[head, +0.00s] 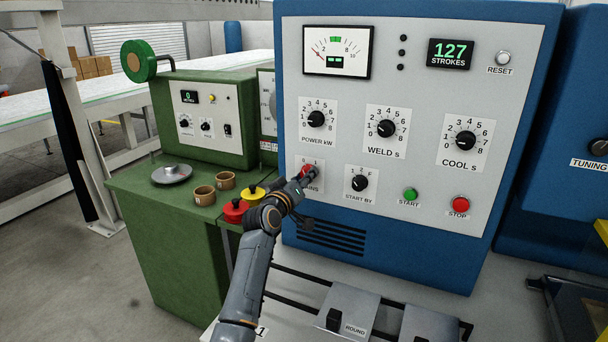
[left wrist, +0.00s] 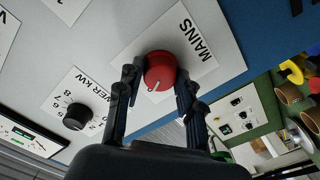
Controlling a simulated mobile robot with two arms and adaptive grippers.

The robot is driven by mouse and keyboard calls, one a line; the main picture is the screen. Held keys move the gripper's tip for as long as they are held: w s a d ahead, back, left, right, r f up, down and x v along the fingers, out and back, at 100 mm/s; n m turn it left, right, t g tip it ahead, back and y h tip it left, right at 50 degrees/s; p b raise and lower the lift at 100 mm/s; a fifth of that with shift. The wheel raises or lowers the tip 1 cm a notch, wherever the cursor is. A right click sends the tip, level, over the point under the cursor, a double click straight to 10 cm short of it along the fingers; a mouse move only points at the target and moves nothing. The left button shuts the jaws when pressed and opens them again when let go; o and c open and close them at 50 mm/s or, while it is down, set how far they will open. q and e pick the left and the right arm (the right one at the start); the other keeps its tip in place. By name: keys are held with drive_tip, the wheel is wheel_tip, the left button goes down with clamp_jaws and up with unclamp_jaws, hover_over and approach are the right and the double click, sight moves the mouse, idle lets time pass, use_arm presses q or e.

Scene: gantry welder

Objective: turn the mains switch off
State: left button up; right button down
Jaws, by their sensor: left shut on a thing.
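The mains switch is a red round knob (head: 305,170) on a white plate at the lower left of the welder's grey panel. In the left wrist view the red knob (left wrist: 161,68) has a white mark on its lower edge, on the side away from the word MAINS. In the head view the plate shows 0 and 1 above the knob; the 0 is partly hard to read. My left gripper (head: 311,175) is at the knob, one finger on each side, shut on it. The left fingers (left wrist: 158,84) also show in the wrist view. My right gripper is not in view.
The START BY knob (head: 360,183) is just right of the switch, and the POWER kW knob (head: 316,119) is above. A green START button (head: 410,194) and red STOP button (head: 459,205) are further right. A green bench (head: 180,224) with red and yellow parts stands left.

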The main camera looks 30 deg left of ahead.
use_arm(q)
drive_tip(key=shift+n, duration=0.6)
drive_tip(key=o, duration=1.2)
drive_tip(key=shift+c, duration=0.2)
drive_tip(key=s, duration=1.2)
drive_tip(key=shift+d, duration=0.35)
